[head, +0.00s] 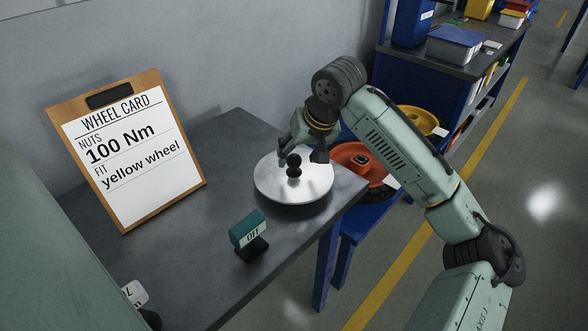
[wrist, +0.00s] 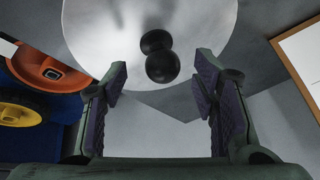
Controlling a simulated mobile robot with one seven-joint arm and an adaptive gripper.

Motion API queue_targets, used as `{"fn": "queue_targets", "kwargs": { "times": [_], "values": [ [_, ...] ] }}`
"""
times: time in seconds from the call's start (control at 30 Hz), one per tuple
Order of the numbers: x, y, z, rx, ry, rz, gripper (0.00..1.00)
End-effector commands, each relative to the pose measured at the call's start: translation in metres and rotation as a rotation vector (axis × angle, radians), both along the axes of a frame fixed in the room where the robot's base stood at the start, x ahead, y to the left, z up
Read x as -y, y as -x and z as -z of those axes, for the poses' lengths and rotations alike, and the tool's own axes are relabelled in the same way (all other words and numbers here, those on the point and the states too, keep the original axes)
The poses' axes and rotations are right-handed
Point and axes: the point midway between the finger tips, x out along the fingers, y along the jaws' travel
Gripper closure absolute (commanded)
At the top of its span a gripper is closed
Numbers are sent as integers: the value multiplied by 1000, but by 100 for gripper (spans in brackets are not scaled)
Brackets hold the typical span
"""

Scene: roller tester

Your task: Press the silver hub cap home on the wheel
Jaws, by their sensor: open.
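The silver hub cap (head: 278,190) is a round, shiny disc with a black knob (head: 294,166) at its middle, at the right end of the grey table. My gripper (head: 303,154) is open, just over the cap beside the knob. In the wrist view, the cap (wrist: 110,30) fills the top and the knob (wrist: 160,58) shows just beyond the gap between the two fingers (wrist: 160,85). The fingers do not close on it. An orange wheel (head: 350,153) and a yellow wheel (head: 425,118) are to the right, partly hidden by my arm.
A clipboard card (head: 125,150) at the left reads "100 Nm" and "yellow wheel". A teal box marked OFF (head: 248,228) stands on the table (head: 205,270) in front of the cap. A blue shelf unit (head: 445,68) with bins stands behind; floor on the right is clear.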

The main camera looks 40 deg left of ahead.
Motion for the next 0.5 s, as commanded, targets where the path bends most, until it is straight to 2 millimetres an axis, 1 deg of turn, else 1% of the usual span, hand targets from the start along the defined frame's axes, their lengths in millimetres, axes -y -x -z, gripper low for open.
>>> {"fn": "queue_targets", "kwargs": {
  "times": [0.1, 0.2, 0.3, 0.5],
  "values": [
    [-10, 0, 14, -2, 2, 0, 46],
    [-14, -2, 25, -2, 1, 1, 46],
    [-16, -2, 30, -1, 1, 2, 46],
    [-17, -2, 31, 0, 0, 1, 46]
  ]
}}
